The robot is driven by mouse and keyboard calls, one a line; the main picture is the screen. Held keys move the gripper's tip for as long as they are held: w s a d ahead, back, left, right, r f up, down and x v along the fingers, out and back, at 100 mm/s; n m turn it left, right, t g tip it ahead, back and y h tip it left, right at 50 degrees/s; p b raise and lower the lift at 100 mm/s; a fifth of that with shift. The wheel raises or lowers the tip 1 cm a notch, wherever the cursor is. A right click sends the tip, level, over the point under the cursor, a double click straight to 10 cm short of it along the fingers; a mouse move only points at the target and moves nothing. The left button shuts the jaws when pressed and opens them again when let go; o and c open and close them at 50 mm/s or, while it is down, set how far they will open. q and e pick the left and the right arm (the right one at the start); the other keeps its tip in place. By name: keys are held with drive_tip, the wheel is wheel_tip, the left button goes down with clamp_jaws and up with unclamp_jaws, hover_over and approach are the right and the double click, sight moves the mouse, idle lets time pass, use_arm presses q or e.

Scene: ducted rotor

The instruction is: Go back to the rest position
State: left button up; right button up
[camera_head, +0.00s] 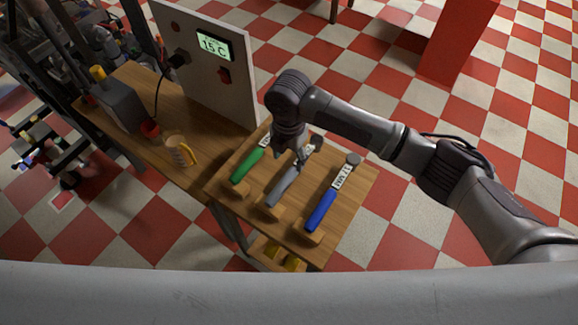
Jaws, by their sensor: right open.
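My right arm comes in from the right and bends down over the small wooden table (357,205). My right gripper (299,160) is open and points down, just above or beside the grey-handled tool (281,190); I cannot tell if they touch. The gripper hides part of that tool. A green-handled tool (246,167) lies to its left and a blue-handled tool (322,208) with a white label to its right. The tools rest on small wooden blocks. My left gripper is not in view.
A white panel (222,95) with a lit display reading 15 C stands behind the tools on a wooden bench. A mug (178,151) and a grey box (118,103) are left of it. A red column (455,45) stands at the back right. Checkered floor is clear on the right.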

drive_tip(key=s+a+m, duration=0.1)
drive_tip(key=s, duration=0.1)
drive_tip(key=s+a+m+y, duration=0.2)
drive_tip(key=s, duration=0.1)
drive_tip(key=shift+s+a+r, duration=0.1)
drive_tip(key=shift+s, duration=0.2)
drive_tip(key=s+d+f+m+t, duration=0.1)
drive_tip(key=s+d+m, duration=0.2)
drive_tip(key=d+m, duration=0.1)
drive_tip(key=s+d+m+t+y, duration=0.1)
drive_tip(key=s+d+m, duration=0.2)
drive_tip(key=m, duration=0.4)
drive_tip(key=s+d+f+m+t, duration=0.1)
drive_tip(key=s+d+m, duration=0.3)
drive_tip(key=d+m, duration=0.1)
drive_tip(key=shift+f+m, duration=0.35)
drive_tip(key=shift+m, duration=0.25)
drive_tip(key=s+d+m+h, duration=0.3)
drive_tip(key=s+d+m, duration=0.4)
drive_tip(key=d, duration=0.5)
wheel_tip(320, 180, down, 28)
drive_tip(key=s, duration=0.2)
drive_tip(key=s+d+f+g, duration=0.2)
drive_tip(key=s+f, duration=1.2)
drive_tip(key=s, duration=0.2)
drive_tip(key=shift+d+f+b, duration=0.35)
drive_tip(key=shift+f, duration=0.05)
